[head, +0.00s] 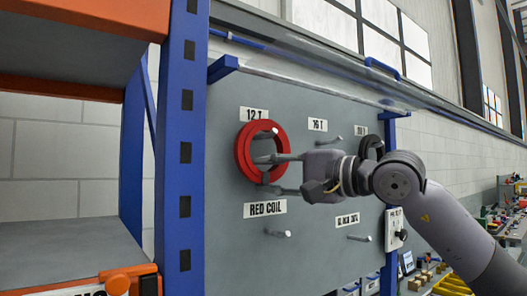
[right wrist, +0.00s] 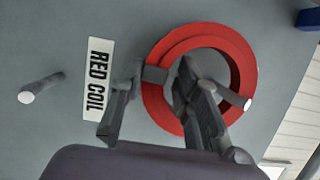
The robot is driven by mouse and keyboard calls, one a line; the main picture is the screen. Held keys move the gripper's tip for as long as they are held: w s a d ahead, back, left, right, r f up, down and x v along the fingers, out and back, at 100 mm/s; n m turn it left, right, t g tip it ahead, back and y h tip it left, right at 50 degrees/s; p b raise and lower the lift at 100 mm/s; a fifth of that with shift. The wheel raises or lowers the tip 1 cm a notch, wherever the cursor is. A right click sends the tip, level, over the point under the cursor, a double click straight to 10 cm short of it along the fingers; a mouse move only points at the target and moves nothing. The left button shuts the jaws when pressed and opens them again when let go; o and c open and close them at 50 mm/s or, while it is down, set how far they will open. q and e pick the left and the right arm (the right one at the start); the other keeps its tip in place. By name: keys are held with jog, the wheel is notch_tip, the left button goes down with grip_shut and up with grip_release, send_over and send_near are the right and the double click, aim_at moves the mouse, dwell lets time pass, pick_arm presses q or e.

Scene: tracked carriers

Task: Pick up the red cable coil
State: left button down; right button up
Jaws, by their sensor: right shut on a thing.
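The red cable coil (head: 242,152) is a thick red ring against a grey panel (head: 230,230). A peg (right wrist: 238,99) runs through its opening in the right wrist view. My right gripper (head: 265,173) comes in from the right with its fingers across the coil's lower band, one finger inside the ring and one outside below it. It is shut on that band. The right wrist view shows the coil (right wrist: 205,32) with one finger in its opening. A "RED COIL" label (head: 265,208) is below the coil. My left gripper is not in view.
A dark coil (head: 370,147) hangs farther right, partly hidden by my right arm. Bare pegs (head: 277,234) stick out of the panel. A blue post (head: 182,150) and orange-edged shelves stand close on the left. A cluttered bench (head: 440,283) is at lower right.

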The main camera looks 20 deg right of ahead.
jog(key=shift+w+f, duration=0.1)
jog(key=shift+f, duration=0.05)
grip_shut()
jog(key=shift+d, duration=0.1)
jog(key=shift+d+r, duration=0.15)
jog(key=shift+r, duration=0.5)
jog(key=r+b+v, duration=0.2)
jog(key=b+v, duration=0.4)
jog(key=v, duration=1.2)
jog(key=shift+r, duration=0.2)
